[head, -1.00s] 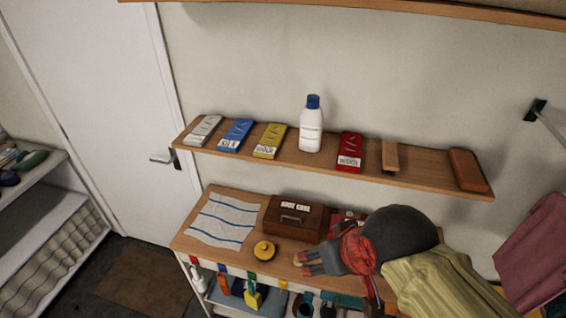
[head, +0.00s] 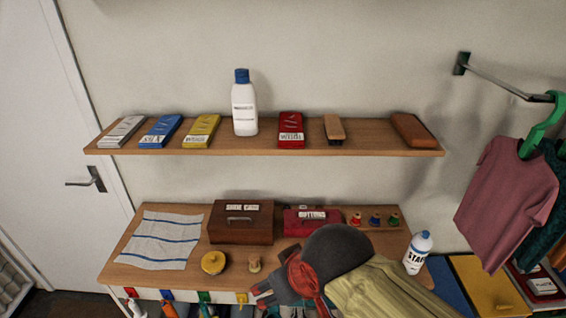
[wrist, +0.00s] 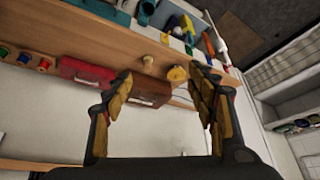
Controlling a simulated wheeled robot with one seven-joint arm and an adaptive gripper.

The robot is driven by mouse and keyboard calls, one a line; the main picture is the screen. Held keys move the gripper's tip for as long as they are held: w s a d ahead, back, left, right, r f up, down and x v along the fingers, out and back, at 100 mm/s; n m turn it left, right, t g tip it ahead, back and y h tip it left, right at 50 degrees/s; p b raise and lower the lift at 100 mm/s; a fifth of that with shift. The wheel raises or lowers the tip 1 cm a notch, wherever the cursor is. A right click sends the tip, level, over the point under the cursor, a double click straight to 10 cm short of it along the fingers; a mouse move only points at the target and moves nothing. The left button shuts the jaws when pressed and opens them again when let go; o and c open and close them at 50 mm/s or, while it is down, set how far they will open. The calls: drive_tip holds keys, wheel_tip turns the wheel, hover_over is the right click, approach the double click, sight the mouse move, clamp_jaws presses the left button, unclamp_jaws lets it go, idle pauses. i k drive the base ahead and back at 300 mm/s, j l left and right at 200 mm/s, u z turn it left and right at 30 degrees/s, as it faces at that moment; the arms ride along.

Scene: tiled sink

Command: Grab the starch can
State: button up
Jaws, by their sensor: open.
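The starch can (head: 417,253) is a white bottle with a blue cap and dark lettering that begins "STAR". It stands at the right end of the lower wooden table in the head view, slightly tilted in the picture. My gripper (head: 262,291) is over the front of the table, well to the left of the can, with my arm between them. In the wrist view my gripper (wrist: 165,95) is open with nothing between its yellow-padded fingers. The starch can is not clearly visible in the wrist view.
A brown shoe care box (head: 241,222), a red buttons box (head: 309,222), a yellow round tin (head: 214,262) and a striped cloth (head: 162,241) lie on the table. Another white bottle (head: 244,105) stands on the upper shelf. Hanging clothes (head: 506,201) are at the right.

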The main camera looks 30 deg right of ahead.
sight(419, 249)
drive_tip(key=j+z, duration=0.15)
drive_tip(key=z, duration=1.9)
drive_tip(key=k+j+u, duration=0.35)
drive_tip(key=i+l, duration=0.05)
drive_tip(key=i, duration=0.05)
